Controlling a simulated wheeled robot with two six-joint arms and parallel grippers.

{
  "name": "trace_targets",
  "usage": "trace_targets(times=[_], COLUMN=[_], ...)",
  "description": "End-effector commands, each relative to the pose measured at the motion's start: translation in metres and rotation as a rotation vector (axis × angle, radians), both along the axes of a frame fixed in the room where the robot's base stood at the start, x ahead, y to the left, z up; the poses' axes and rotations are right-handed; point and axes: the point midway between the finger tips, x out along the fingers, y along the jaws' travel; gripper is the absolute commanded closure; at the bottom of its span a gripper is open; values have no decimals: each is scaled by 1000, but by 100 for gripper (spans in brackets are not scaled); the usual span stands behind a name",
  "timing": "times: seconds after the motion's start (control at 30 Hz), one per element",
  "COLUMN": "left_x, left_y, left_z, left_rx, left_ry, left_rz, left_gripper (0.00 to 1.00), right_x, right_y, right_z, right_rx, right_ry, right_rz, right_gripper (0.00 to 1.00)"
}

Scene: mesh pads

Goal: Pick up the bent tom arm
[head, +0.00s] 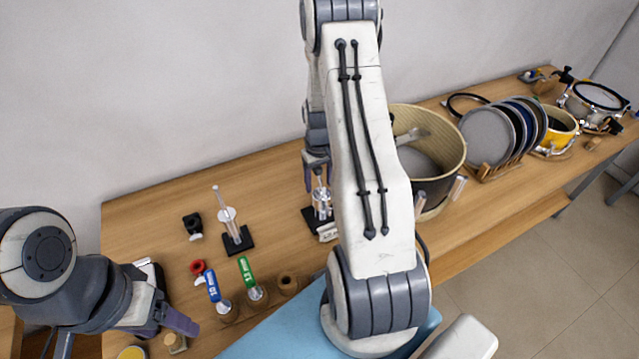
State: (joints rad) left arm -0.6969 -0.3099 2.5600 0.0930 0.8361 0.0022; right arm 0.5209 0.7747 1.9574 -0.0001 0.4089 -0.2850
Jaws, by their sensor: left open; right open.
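A chrome upright piece in a black square base (322,211) stands mid-table, partly hidden by my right arm. It may be the bent tom arm, but its shape is too small to tell. My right gripper (319,185) is open, pointing down at its top, with fingers around or just above it; I cannot tell if they touch. A second chrome rod with a round collar (228,216) stands upright in another black base to the left. My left gripper (178,330) is open and empty at the lower left, over the near table side.
A large drum shell (440,150) and a rack of round pads (490,140) stand right. The back left table is clear.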

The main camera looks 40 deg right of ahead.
Motion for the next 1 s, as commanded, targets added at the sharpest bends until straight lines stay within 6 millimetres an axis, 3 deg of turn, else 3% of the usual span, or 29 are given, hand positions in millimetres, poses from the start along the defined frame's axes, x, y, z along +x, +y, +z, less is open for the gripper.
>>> trace_targets(times=[0.07,0.1,0.23,0.27,0.67,1.0], left_x=[0,0,0,0,0,0], left_y=[0,0,0,0,0,0], left_z=[0,0,0,0,3,37], left_rx=[0,0,0,0,0,0], left_ry=[0,0,0,0,0,0], left_rz=[0,0,0,0,0,-5], left_gripper=[35,35,35,35,35,35], right_x=[0,0,0,0,0,0], right_y=[0,0,0,0,0,0], right_z=[0,0,0,0,5,47], right_rx=[0,0,0,0,0,0], right_ry=[0,0,0,0,0,-1], right_rz=[0,0,0,0,0,0], right_gripper=[35,43,92,100,100,100])
